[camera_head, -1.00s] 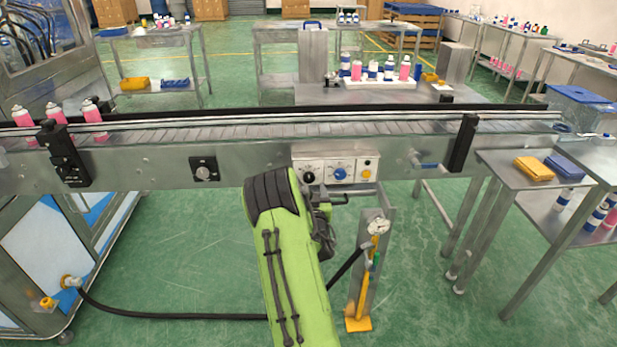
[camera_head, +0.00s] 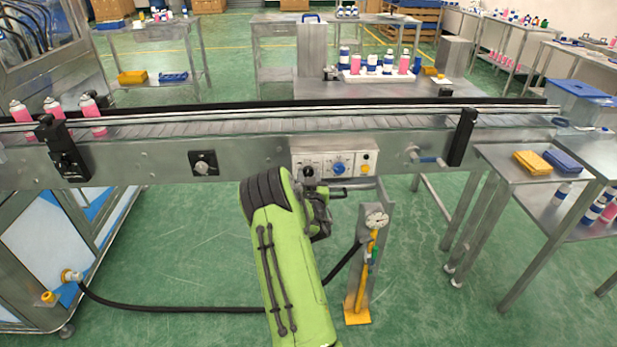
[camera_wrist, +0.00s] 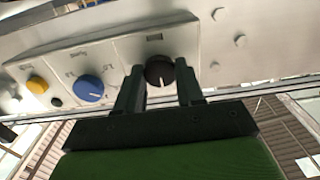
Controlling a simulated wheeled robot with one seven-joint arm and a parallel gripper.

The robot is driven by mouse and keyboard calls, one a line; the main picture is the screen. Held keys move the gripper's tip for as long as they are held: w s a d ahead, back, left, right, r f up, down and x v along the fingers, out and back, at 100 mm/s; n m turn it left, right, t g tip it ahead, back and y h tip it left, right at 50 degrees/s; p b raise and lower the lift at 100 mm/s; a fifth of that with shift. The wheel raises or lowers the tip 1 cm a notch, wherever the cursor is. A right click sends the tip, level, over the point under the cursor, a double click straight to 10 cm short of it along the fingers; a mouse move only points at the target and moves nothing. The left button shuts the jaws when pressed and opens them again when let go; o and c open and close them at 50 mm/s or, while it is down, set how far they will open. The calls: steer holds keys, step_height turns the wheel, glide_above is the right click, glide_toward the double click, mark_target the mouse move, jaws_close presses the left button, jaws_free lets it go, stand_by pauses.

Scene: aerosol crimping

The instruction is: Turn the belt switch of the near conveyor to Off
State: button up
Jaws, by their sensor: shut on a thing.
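The control panel (camera_head: 352,156) is on the front of the near conveyor (camera_head: 240,152). It carries a black knob (camera_wrist: 160,70), a blue knob (camera_head: 338,169) and a yellow button (camera_head: 365,170). In the wrist view my gripper (camera_wrist: 160,88) has one finger on each side of the black knob and is shut on it. A white mark on the knob points to the bottom of that view. In the head view my gripper (camera_head: 311,180) is at the panel's left end and mostly covers the black knob. The panel labels are too small to read.
A separate dial (camera_head: 203,163) is on the conveyor's side to the left. A gauge stand (camera_head: 372,250) with a hose stands below the panel, right of my arm. Pink cans (camera_head: 91,113) stand on the belt's left end. A side table (camera_head: 500,160) is at right.

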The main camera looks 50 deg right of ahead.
steer(key=shift+n, duration=0.4)
steer(key=n, duration=0.3)
steer(key=shift+b, duration=0.3)
steer(key=n, duration=0.6)
stand_by(0.3)
steer(key=o, duration=1)
steer(key=shift+o, duration=0.2)
